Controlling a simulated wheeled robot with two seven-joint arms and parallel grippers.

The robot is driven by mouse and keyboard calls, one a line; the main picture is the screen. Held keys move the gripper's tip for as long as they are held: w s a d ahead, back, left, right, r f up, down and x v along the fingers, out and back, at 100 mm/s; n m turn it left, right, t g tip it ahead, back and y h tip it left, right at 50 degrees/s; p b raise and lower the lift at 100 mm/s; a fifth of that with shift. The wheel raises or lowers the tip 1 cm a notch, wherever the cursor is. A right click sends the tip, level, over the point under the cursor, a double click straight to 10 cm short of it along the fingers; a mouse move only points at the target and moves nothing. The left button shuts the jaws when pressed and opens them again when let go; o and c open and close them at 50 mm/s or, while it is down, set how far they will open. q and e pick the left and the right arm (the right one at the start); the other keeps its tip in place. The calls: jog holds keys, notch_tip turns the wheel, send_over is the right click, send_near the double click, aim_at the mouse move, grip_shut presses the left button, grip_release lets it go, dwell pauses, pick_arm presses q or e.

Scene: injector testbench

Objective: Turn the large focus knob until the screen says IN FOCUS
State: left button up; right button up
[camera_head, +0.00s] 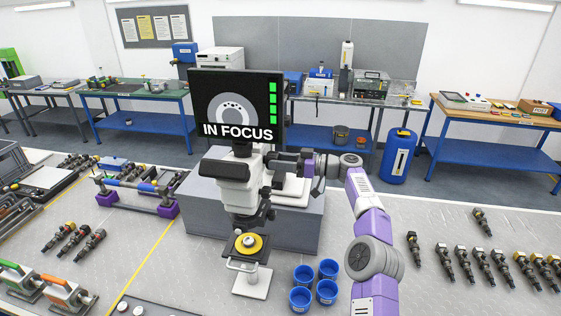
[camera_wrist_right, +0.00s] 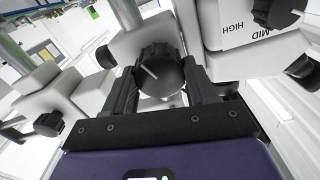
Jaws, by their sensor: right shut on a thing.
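The microscope (camera_head: 233,188) stands on the bench with its screen (camera_head: 237,104) on top. The screen reads IN FOCUS, with a sharp grey ring shape and a column of green bars at its right. My right gripper (camera_head: 284,166) reaches in from the right to the side of the microscope. In the right wrist view its two fingers (camera_wrist_right: 161,88) are closed around the large dark focus knob (camera_wrist_right: 160,77), which has a white line on its face. In the head view the knob is hidden by the gripper and the microscope. My left gripper is in neither view.
A grey block (camera_head: 200,208) stands behind the microscope. Several blue cups (camera_head: 301,299) stand right of its base. Injectors lie in rows at the right (camera_head: 462,262) and left (camera_head: 72,242). A purple-ended rack (camera_head: 165,207) stands at left.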

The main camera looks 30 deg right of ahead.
jog(key=o, duration=1.1)
jog(key=shift+c, duration=0.2)
jog(key=shift+s+d, duration=0.1)
jog(key=b+v, duration=0.1)
jog(key=v, duration=0.6)
jog(key=shift+d, duration=0.15)
jog(key=shift+s, duration=0.1)
dwell(0.6)
